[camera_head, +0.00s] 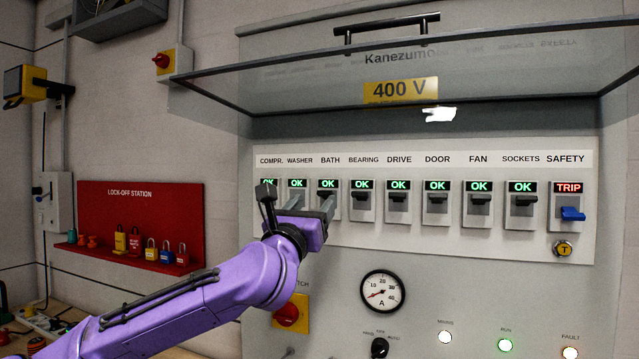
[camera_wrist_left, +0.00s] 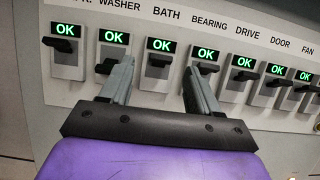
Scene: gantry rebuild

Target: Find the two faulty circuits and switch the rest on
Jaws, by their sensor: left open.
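A row of labelled breakers fills the panel (camera_head: 420,235). Green OK displays show over COMPR. through SOCKETS, including the BEARING breaker (camera_head: 362,206), DRIVE breaker (camera_head: 398,208) and SOCKETS breaker (camera_head: 522,211). The SAFETY breaker (camera_head: 566,201) shows red TRIP, and its blue lever (camera_head: 572,214) sits low. My left gripper (camera_head: 311,202) is open in front of the WASHER and BATH breakers. In the left wrist view, the BATH lever (camera_wrist_left: 158,61) appears between its fingers (camera_wrist_left: 158,70); contact cannot be told. My arm partly hides the COMPR. breaker. My right gripper is out of view.
A clear cover (camera_head: 480,75) is raised above the row. Below are a round yellow T button (camera_head: 564,248), an ammeter (camera_head: 382,291) reading low, a black selector (camera_head: 380,347) and lit lamps (camera_head: 505,345). A red lock-off board (camera_head: 140,215) with padlocks hangs left.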

